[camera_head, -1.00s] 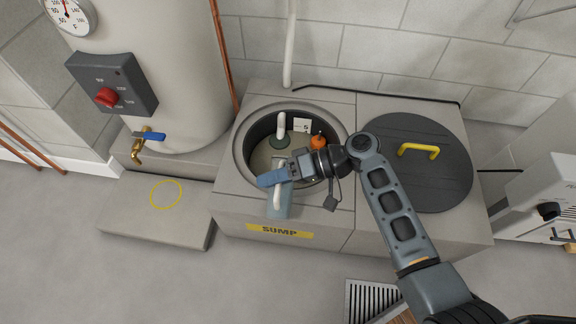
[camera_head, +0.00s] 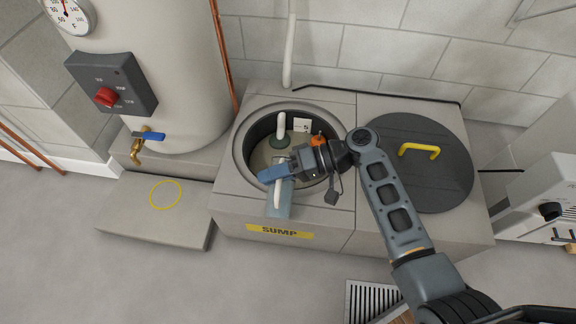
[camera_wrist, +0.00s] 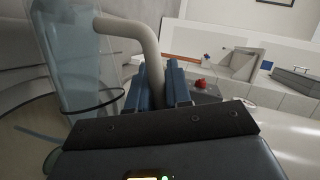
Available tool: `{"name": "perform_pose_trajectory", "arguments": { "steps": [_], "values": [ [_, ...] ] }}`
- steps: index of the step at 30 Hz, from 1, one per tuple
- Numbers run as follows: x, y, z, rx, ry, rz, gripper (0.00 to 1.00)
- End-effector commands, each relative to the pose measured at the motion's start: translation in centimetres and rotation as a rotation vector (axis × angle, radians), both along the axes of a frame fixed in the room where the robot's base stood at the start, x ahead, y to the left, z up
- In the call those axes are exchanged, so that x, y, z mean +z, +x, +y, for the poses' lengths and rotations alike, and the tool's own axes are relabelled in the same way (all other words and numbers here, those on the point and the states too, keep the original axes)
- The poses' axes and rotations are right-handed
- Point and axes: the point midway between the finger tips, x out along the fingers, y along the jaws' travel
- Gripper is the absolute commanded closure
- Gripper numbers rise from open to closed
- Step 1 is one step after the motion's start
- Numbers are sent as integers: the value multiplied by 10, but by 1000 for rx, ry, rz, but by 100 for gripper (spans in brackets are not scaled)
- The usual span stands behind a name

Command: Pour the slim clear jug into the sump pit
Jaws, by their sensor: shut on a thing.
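The slim clear jug (camera_head: 279,201) is bluish and see-through, with a pale handle. My gripper (camera_head: 277,174) is shut on that handle, its blue fingers hiding part of the jug. The jug is over the front rim of the round sump pit (camera_head: 242,158), in front of the opening. In the wrist view, the jug's clear body (camera_wrist: 75,50) is at the left and its cream handle (camera_wrist: 150,48) runs down between the fingers (camera_wrist: 158,88). I cannot tell its exact tilt or whether it holds liquid.
A white pipe (camera_head: 281,125), an orange float (camera_head: 319,140) and a small gauge card (camera_head: 302,126) are inside the pit. A dark lid with a yellow handle (camera_head: 418,151) lies to the right. The water tank (camera_head: 170,70) stands left, above a low slab with a yellow ring (camera_head: 166,195).

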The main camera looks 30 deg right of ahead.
Motion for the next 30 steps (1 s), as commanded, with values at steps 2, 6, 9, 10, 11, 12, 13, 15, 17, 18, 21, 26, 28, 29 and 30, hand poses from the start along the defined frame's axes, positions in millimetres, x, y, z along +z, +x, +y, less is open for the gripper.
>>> {"name": "perform_pose_trajectory", "arguments": {
  "steps": [2, 6, 9, 10, 11, 12, 13, 15, 17, 18, 21, 26, 28, 29, 30],
  "values": [
    [1, 1, -1, 0, 7, 6, 100],
    [-3, 4, -3, 0, 17, 21, 100],
    [-4, 6, -4, -1, 23, 30, 100],
    [-4, 7, -5, -1, 25, 32, 100],
    [-5, 7, -5, -2, 28, 36, 100],
    [-5, 8, -6, -2, 30, 39, 100],
    [-6, 9, -6, -1, 33, 43, 100],
    [-7, 10, -7, -1, 38, 50, 100],
    [-7, 11, -8, 0, 42, 56, 100],
    [-8, 12, -8, 0, 45, 59, 100],
    [-9, 14, -9, 0, 52, 69, 100],
    [-12, 17, -12, 0, 63, 84, 100],
    [-12, 18, -13, 0, 68, 92, 100],
    [-13, 19, -13, -1, 69, 94, 100],
    [-13, 20, -14, 0, 72, 99, 100]
  ]
}}
